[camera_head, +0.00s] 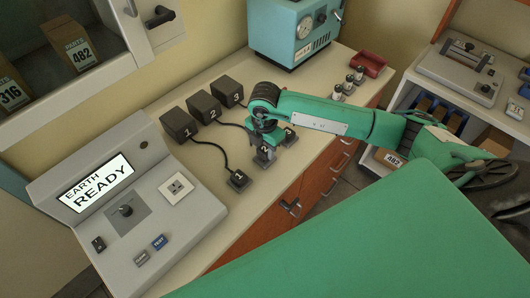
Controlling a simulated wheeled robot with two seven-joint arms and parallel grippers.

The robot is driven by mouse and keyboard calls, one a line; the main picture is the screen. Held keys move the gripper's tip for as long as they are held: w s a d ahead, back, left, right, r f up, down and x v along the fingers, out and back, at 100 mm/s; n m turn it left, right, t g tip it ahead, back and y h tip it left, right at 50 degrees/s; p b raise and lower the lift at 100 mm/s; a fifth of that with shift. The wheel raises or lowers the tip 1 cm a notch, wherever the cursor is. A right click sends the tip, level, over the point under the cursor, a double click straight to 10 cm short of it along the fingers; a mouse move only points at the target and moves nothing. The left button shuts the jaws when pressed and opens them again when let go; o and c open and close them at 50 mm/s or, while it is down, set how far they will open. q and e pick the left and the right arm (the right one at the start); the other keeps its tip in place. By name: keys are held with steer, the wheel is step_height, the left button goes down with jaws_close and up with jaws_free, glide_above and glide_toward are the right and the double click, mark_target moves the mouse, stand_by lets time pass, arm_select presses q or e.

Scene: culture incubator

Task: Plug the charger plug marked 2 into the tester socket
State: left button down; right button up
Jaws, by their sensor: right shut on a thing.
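My right gripper (265,142) reaches in from the right and points down over the bench. It is shut on the grey charger plug marked 2 (265,156); I cannot tell whether the plug is clear of the bench top. Plug 1 (239,180) lies to the left and nearer, on a black cord from its charger block. Plug 3 (289,136) is just right of the gripper, partly hidden. The charger block marked 2 (204,107) stands between blocks 1 and 3. The tester socket (177,188) is a pale square plate on the grey tester (126,232), with nothing in it. My left gripper is not in view.
The tester's screen (96,188) reads "EARTH READY"; a knob (126,211) and buttons (159,242) sit below it. Charger blocks 1 (178,125) and 3 (228,91) stand behind. A teal instrument (290,32), small knobbed items and a red tray (369,64) occupy the far bench.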

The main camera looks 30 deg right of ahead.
mark_target(265, 149)
steer(key=shift+r+p, duration=1.3)
steer(key=shift+r, duration=0.8)
